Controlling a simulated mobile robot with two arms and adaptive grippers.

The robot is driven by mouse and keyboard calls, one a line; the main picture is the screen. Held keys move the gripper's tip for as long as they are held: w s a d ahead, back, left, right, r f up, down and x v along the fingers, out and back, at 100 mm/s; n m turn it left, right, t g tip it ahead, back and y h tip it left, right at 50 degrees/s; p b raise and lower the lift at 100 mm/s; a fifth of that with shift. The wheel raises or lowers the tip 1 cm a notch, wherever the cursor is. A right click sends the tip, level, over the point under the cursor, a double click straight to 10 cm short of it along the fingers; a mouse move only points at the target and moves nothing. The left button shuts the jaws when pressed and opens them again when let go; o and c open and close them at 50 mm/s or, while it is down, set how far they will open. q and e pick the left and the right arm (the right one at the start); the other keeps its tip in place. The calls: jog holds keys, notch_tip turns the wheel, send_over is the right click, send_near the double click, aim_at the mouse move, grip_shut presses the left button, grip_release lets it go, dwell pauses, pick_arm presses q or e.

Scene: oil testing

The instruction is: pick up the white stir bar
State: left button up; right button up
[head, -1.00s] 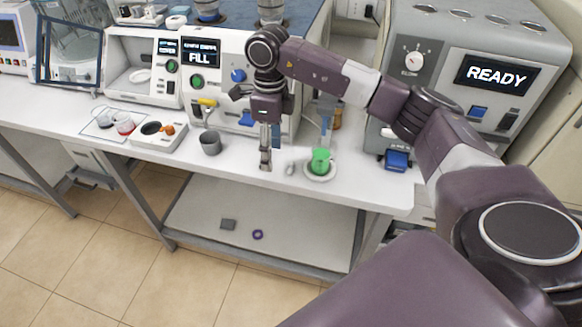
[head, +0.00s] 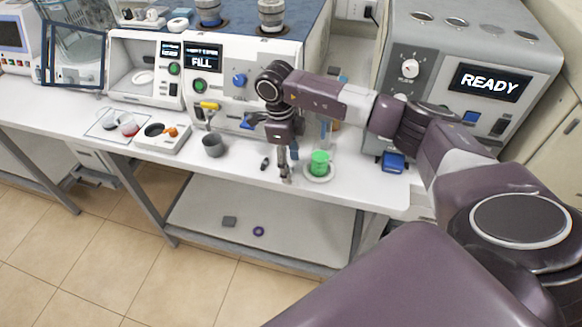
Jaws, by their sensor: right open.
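A small dark piece (head: 265,163) lies on the bench just left of the gripper. My left gripper is out of view.
The FILL machine (head: 230,85) stands behind, the READY machine (head: 470,80) to the right. The bench's front edge is close.

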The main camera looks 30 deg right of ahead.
jog(key=shift+c, duration=0.3)
jog(key=c, duration=0.8)
jog(key=shift+c, duration=0.2)
notch_tip(320, 180, up, 20)
jog(key=b, duration=0.2)
